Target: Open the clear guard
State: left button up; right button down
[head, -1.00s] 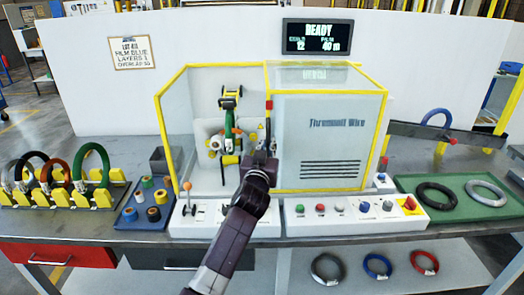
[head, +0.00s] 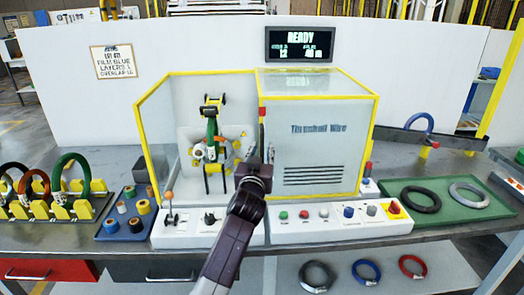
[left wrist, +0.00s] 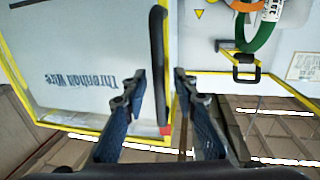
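The clear guard (head: 320,130) is a pale, yellow-framed panel with blue lettering on the front of the machine. It covers the right part of the machine, and the left part shows uncovered. Its upright black handle (left wrist: 158,65) is at its left edge, with a red block near the handle's foot in the left wrist view. My left gripper (head: 256,163) is at the handle in the head view. In the left wrist view its fingers (left wrist: 160,90) are apart, with the handle in line with the gap; contact is unclear. My right gripper is out of view.
A button panel (head: 340,222) and lever panel (head: 185,222) lie in front. A green tray (head: 446,208) is at right.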

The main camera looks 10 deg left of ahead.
pick_arm(q)
jog(key=s+d, duration=0.1)
jog(key=s, duration=1.1)
